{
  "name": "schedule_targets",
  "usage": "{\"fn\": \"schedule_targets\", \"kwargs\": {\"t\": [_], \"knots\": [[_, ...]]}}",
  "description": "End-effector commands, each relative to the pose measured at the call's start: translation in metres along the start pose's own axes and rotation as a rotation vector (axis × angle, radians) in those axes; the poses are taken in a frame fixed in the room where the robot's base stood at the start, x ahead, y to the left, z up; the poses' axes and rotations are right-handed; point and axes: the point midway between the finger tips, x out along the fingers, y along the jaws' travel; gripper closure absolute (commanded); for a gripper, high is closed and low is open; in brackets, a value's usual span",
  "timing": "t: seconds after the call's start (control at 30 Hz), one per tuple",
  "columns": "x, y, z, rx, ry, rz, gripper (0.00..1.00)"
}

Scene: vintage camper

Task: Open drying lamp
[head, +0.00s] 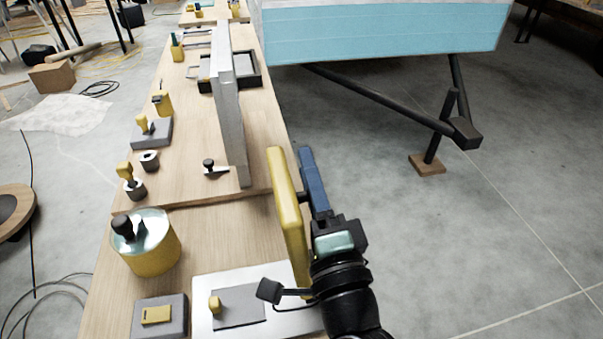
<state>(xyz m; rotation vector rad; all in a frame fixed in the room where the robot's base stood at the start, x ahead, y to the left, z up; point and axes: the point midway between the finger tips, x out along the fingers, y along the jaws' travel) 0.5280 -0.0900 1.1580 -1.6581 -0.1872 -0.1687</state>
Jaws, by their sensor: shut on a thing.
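A tall, narrow yellow panel (288,215) stands nearly upright, leaning slightly left, at the right edge of the wooden bench. It looks like the drying lamp's swinging part, but I cannot be sure. My gripper (322,222) is at its right side, shut on it as far as I can tell. The exact contact is hidden. Below is a pale plate (205,318) with a grey pad (245,312) and a small yellow knob (215,304). The panel's lower end sits near this plate's right side.
A yellow tin (152,258), a grey block with a yellow top (172,320) and small knobbed tools stand on the bench (200,225).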

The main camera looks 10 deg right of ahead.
Motion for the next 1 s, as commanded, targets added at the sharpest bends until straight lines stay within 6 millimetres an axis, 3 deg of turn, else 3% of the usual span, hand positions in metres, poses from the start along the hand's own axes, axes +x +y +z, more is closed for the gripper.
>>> {"fn": "schedule_targets", "kwargs": {"t": [0.3, 0.33, 0.5, 0.83, 1.0], "knots": [[0.000, -0.002, -0.002, -0.001, 0.005, -0.004, 1.00], [0.000, -0.002, -0.002, -0.002, 0.006, -0.004, 0.57], [0.000, -0.001, -0.002, -0.002, 0.004, -0.002, 0.29], [-0.002, 0.000, -0.001, -0.001, 0.002, 0.000, 0.29], [-0.018, 0.003, -0.001, -0.004, 0.003, 0.002, 0.29]]}}
